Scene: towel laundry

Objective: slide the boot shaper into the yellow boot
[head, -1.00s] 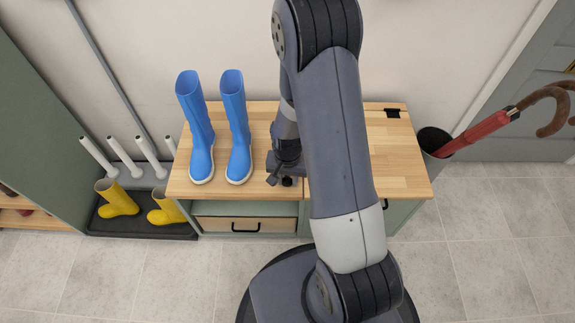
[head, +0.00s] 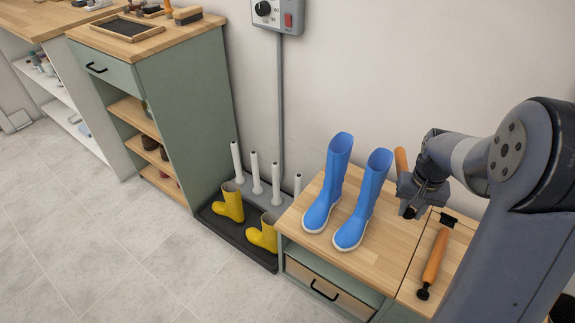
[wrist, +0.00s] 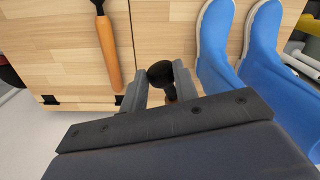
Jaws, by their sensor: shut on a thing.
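Two yellow boots, one farther (head: 229,204) and one nearer (head: 263,236), stand on a low black tray at floor level left of the bench in the head view. My gripper (head: 410,190) is above the bench, just right of the blue boots. It is shut on a boot shaper (head: 401,161), whose orange end sticks up and whose black end shows below. In the wrist view the black knob of this shaper (wrist: 160,72) sits between the fingers (wrist: 162,84); most of the rest is hidden. A second, similar shaper (head: 435,258) lies on the bench.
Two blue boots (head: 331,190) (head: 364,208) stand upright on the wooden bench (head: 385,262), between my gripper and the yellow boots. White upright posts (head: 255,172) rise behind the black tray (head: 222,229). A green cabinet (head: 185,110) stands left. Floor in front of the tray is clear.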

